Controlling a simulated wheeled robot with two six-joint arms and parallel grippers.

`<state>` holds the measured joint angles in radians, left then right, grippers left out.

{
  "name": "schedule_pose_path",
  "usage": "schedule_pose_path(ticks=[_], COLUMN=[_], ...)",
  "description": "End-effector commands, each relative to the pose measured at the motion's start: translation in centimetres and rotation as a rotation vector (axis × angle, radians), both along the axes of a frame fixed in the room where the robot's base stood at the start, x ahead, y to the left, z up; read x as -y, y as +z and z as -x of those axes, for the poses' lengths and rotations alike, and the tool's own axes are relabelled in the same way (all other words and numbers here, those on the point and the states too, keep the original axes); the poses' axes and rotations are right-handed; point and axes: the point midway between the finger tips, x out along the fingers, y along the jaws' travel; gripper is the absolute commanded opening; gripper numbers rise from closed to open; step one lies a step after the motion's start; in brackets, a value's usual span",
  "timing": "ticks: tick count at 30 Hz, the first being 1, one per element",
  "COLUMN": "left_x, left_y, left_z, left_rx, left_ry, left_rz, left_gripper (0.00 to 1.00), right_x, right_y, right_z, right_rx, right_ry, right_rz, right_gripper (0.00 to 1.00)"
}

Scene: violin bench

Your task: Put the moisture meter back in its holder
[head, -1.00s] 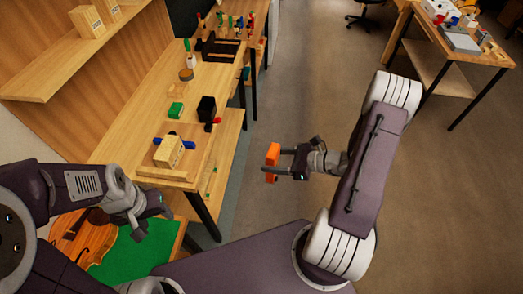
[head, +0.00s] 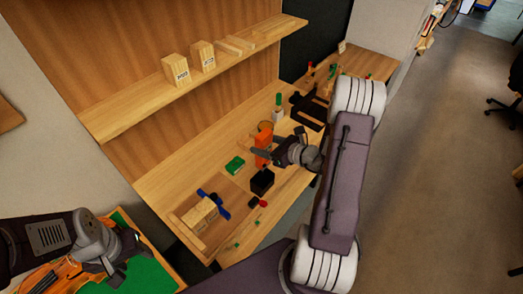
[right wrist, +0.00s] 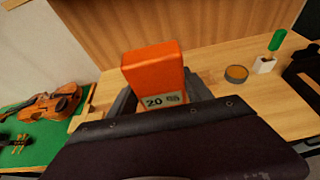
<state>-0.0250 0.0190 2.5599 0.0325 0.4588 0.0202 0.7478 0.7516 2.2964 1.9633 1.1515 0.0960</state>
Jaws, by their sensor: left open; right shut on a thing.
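The moisture meter is an orange block (head: 262,150). My right gripper (head: 268,156) is shut on it and holds it over the bench. In the right wrist view the meter (right wrist: 153,68) stands up between the fingers, and its small display reads 20. A black box (head: 262,182) stands on the bench just in front of the meter; I cannot tell for sure whether it is the holder. My left gripper (head: 114,272) is open and empty at the lower left, near the violin.
A violin (head: 62,277) lies on a green mat (head: 145,272). A green block (head: 235,165), a wooden block (head: 200,217) with a blue item, and a red item (head: 262,203) are on the bench. A round tin (right wrist: 236,72) stands farther along. A shelf (head: 140,105) overhangs the back.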

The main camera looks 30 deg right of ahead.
Motion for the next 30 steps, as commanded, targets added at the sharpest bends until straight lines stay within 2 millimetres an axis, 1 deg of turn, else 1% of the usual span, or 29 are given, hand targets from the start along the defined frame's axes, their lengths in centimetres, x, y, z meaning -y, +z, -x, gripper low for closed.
schedule_pose_path(ticks=[9,14,20,30], left_x=[0.0,0.0,0.0,-0.1], left_y=[-0.1,-0.7,-2.7,-7.0], left_z=[0.0,0.0,0.0,0.0], left_rx=[0.0,0.0,0.0,0.0], left_ry=[0.0,0.0,0.0,0.0], left_rz=[0.0,0.0,0.0,0.0], left_gripper=[0.54,0.54,0.54,0.54], right_x=[0.0,0.0,0.0,-0.1], right_y=[0.0,-0.2,-2.3,-6.5], right_z=[0.0,0.0,0.0,0.0], right_rx=[0.001,0.003,0.002,0.002], right_ry=[-0.001,0.0,0.0,0.0], right_rz=[0.001,0.002,0.0,0.0], right_gripper=[0.05,0.05,0.05,0.05])
